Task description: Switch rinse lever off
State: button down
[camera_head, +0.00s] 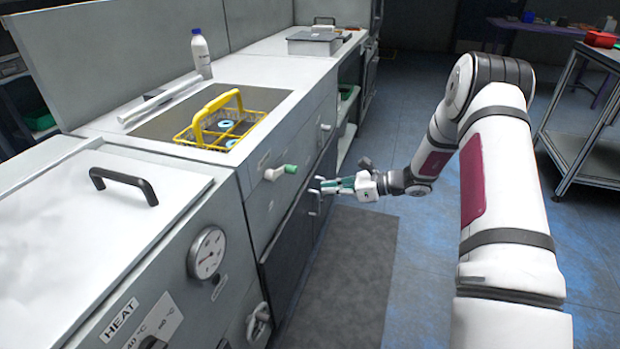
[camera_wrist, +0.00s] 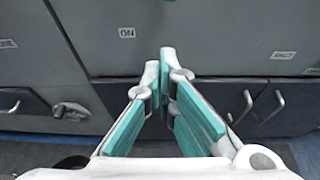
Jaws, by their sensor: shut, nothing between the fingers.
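A lever with a pale green tip (camera_head: 281,171) sticks out from the front of the sink cabinet in the head view. I cannot tell for certain that it is the rinse lever. My gripper (camera_head: 323,186) is shut and empty, to the right of the lever and slightly lower, apart from it, in front of the dark cabinet doors. In the wrist view my gripper's teal fingertips (camera_wrist: 164,62) meet in front of the grey panel. An "ON" label (camera_wrist: 127,33) is on that panel, left of the fingertips. I cannot make out the green-tipped lever in the wrist view.
A basin holds a yellow basket (camera_head: 225,125). A white bottle (camera_head: 201,54) stands behind it. A heated unit with a black lid handle (camera_head: 124,185) and gauge (camera_head: 206,253) is nearer. Door handles (camera_head: 317,203) project near my gripper. The floor mat (camera_head: 345,275) is clear.

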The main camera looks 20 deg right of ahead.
jog(key=b+x, duration=0.2)
jog(key=x, duration=0.8)
jog(key=shift+w+d+r, duration=0.1)
jog(key=shift+w+r, duration=0.05)
jog(key=shift+r, duration=0.8)
jog(key=shift+w+d+r, duration=0.1)
jog(key=shift+r, duration=0.85)
jog(key=shift+w+d+r+n+t+h+b, duration=0.1)
jog(key=shift+w+d+r+n+t+b, duration=0.15)
jog(key=shift+r, duration=0.25)
jog(key=shift+w+d+r+n+t+h, duration=0.15)
jog(key=shift+w+r+n, duration=0.15)
jog(key=shift+r, duration=0.2)
jog(key=shift+w+d+r+n+t+h+b, duration=0.1)
jog(key=shift+w+r+n+t+b, duration=0.1)
jog(key=shift+r+n, duration=0.25)
